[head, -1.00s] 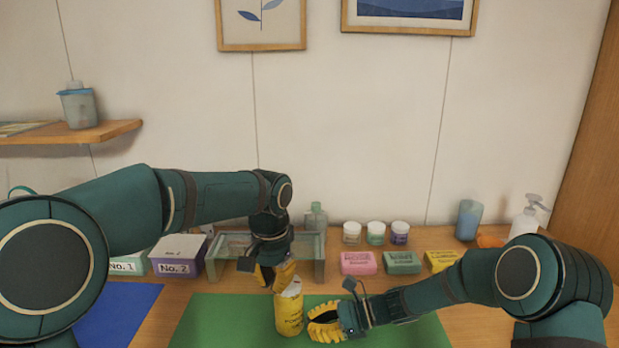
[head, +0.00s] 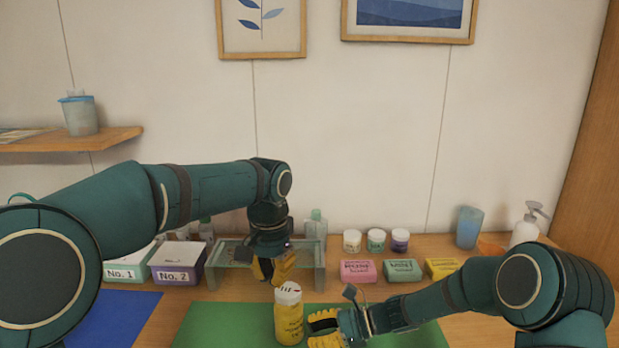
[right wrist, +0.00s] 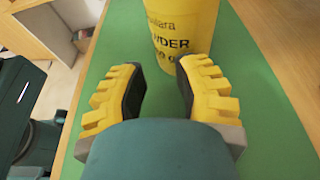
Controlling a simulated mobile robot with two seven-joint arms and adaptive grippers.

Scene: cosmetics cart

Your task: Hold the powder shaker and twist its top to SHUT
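The powder shaker (head: 289,322) stands upright on the green mat (head: 225,325), with a yellow body, dark lettering and a white top (head: 288,291) bearing small dark and red marks. My left gripper (head: 274,268) is above and slightly left of the white top, apart from it, its yellow fingers seemingly parted and empty. My right gripper (head: 322,328) is low, just right of the shaker. In the right wrist view its fingers (right wrist: 158,85) are open, with the yellow body (right wrist: 180,35) ahead, around the fingertips; contact cannot be told. The shaker's top is out of that view.
Behind are a glass stand (head: 228,267), boxes No. 1 (head: 124,273) and No. 2 (head: 176,275), soap boxes (head: 402,272), small jars (head: 376,243), a blue cup (head: 469,226) and a pump bottle (head: 526,224). A blue mat (head: 122,318) lies left; the green mat is otherwise clear.

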